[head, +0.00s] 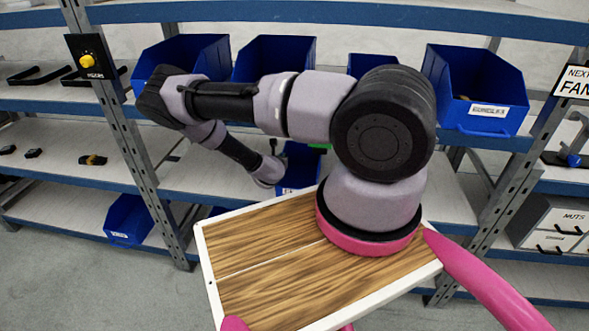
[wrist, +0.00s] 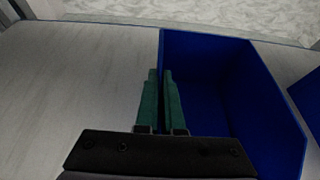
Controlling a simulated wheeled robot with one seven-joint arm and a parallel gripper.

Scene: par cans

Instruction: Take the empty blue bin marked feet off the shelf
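A blue bin (head: 299,172) stands on the middle shelf, partly hidden behind my arm in the head view. A pale label shows low on its front, too small to read. In the wrist view the bin (wrist: 222,85) fills the right half, and the part of its inside that shows looks empty. My gripper (wrist: 161,72) has its two green fingers close together at the bin's left wall, one on each side, and looks shut on that wall. In the head view only a bit of green of my gripper (head: 318,146) shows.
Several other blue bins stand on the upper shelf, including a labelled one with contents (head: 475,90). Another blue bin (head: 128,220) sits low at the left. Metal posts (head: 140,150) flank the bay. The shelf board (wrist: 75,90) left of the bin is clear.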

